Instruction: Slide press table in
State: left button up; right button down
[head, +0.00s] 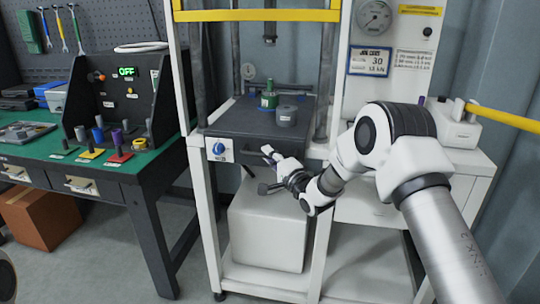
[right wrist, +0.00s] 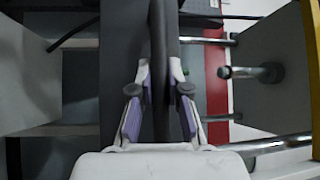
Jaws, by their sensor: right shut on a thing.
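The press table (head: 235,122) is a dark grey plate in the white press frame. A green part (head: 269,96) and a grey cylinder (head: 287,115) stand on it. My right gripper (head: 268,154) is at its front edge, right of the blue knob (head: 218,148). In the right wrist view, the gripper's two fingers (right wrist: 160,85) are on either side of a dark upright-looking bar (right wrist: 160,50) and shut on it. The bar seems to be the press table's front handle, mostly hidden by the gripper in the head view. My left gripper is not in view.
A white box (head: 265,230) sits under the press table. A green-topped bench (head: 110,170) with a control box and several small parts stands at the left. A white cabinet (head: 365,210) is at the right, behind my right arm. A yellow bar (head: 256,15) crosses the press frame above.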

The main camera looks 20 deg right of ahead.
jog(key=shift+w+d+r, duration=0.1)
jog(key=shift+d+r, duration=0.05)
jog(key=shift+r, duration=0.05)
jog(key=c, duration=1.4)
grip_release()
jog(key=shift+o, duration=1.3)
jog(key=shift+w+f, duration=0.2)
jog(key=shift+s, duration=0.25)
jog(key=v, duration=1.1)
jog(key=shift+s, duration=0.3)
jog(key=shift+d, duration=0.1)
